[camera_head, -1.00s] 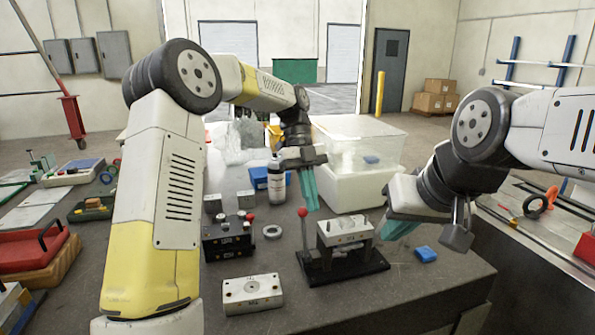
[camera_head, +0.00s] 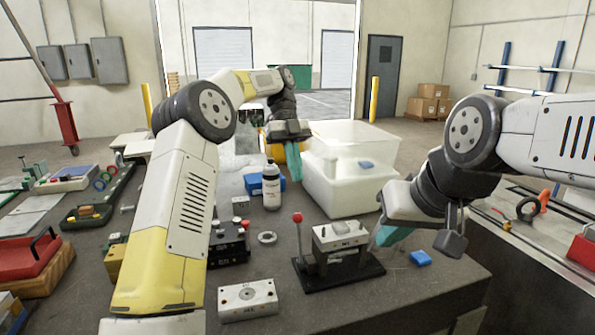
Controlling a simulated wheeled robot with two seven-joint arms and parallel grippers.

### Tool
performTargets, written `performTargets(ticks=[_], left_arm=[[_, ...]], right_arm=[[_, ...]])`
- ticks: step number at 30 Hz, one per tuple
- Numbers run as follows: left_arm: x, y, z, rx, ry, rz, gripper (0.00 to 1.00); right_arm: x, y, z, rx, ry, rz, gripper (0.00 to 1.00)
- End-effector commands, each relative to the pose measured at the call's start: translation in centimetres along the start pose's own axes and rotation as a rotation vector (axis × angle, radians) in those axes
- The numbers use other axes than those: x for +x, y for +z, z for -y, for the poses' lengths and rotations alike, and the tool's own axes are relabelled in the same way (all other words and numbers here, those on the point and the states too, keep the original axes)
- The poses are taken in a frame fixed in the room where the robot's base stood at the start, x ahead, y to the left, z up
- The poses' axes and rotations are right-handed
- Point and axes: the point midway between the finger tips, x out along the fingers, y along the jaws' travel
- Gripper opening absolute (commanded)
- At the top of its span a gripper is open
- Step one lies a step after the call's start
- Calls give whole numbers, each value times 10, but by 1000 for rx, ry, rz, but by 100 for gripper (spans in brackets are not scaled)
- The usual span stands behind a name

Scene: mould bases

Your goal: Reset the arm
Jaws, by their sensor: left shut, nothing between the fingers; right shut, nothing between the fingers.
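My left gripper (camera_head: 296,166) has teal fingers pointing down. It is shut and empty, above the table's far part, beside the white bottle (camera_head: 272,190) and in front of the clear-lidded bin. My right gripper (camera_head: 385,236) has teal fingers, partly hidden behind its own wrist. It is shut and empty, low at the right of the mould press. The mould press (camera_head: 340,255) has a black base, a red-knobbed lever and a metal mould block on it. I cannot tell whether the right fingertips touch the press.
A metal mould base (camera_head: 248,299) lies at the front of the table. A black block with knobs (camera_head: 232,242), a metal ring (camera_head: 267,238) and a blue block (camera_head: 421,258) lie nearby. A white bin (camera_head: 340,190) stands behind.

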Motion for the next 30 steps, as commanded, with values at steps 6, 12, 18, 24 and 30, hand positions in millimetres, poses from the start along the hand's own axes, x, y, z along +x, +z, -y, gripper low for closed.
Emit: performTargets(ticks=[6,12,18,24,30], left_arm=[[-2,-4,-2,-25,-3,13,0],[-11,-34,-18,-298,-60,136,0],[-12,-70,-56,-746,-232,277,0],[1,-98,-104,-1185,-485,326,0],[29,-120,-156,-1596,-793,254,0]], right_arm=[[0,0,0,0,0,0,0],[0,0,0,0,0,0,0],[0,0,0,0,0,0,0],[0,0,0,0,0,0,0],[0,0,0,0,0,0,0]])
